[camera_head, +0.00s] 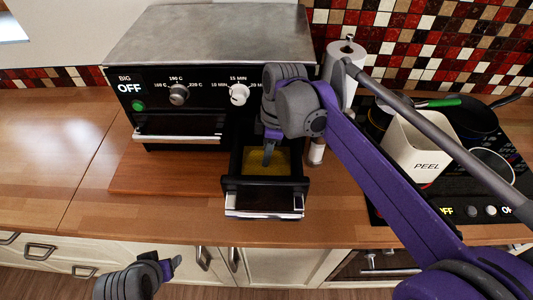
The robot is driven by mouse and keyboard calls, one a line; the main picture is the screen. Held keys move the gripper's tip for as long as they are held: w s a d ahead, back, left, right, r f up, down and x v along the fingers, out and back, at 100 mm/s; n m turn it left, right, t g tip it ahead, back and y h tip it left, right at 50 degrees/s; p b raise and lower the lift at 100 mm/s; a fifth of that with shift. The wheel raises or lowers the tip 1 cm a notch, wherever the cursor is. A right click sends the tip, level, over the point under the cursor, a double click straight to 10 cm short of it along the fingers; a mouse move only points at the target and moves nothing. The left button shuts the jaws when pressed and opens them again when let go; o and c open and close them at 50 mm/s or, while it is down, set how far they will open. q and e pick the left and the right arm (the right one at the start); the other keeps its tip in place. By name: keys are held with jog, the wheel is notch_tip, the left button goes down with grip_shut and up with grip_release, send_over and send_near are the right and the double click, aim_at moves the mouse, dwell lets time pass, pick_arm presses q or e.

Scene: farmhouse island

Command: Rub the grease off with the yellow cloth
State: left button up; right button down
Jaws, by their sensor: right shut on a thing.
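The yellow cloth (278,161) lies low inside the open right-hand drawer (266,184) of a grey and black oven (205,45). My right gripper (268,158) points down into this drawer and is shut on the cloth. My wrist and fingers hide part of the cloth and the drawer's back. No grease can be made out; the cloth and gripper cover part of the drawer floor. My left gripper (176,263) is low at the front, below the counter edge and away from the oven. Its finger gap does not show.
The oven's left door (179,128) has a protruding handle. A small jar (317,152) stands right of the drawer. Paper roll (344,60), white PEEL bin (416,148) and a hob with pans (470,118) are further right. The wooden counter (60,140) is clear at left.

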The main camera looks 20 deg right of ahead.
jog(key=shift+f, duration=0.45)
dwell(0.3)
jog(key=shift+s+a, duration=0.3)
jog(key=shift+s, duration=0.75)
jog(key=shift+s+a, duration=0.3)
jog(key=shift+s, duration=0.7)
jog(key=shift+s+a, duration=0.3)
jog(key=shift+s, duration=0.75)
jog(key=shift+r, duration=0.15)
jog(key=shift+r+p, duration=0.3)
jog(key=shift+w, duration=0.1)
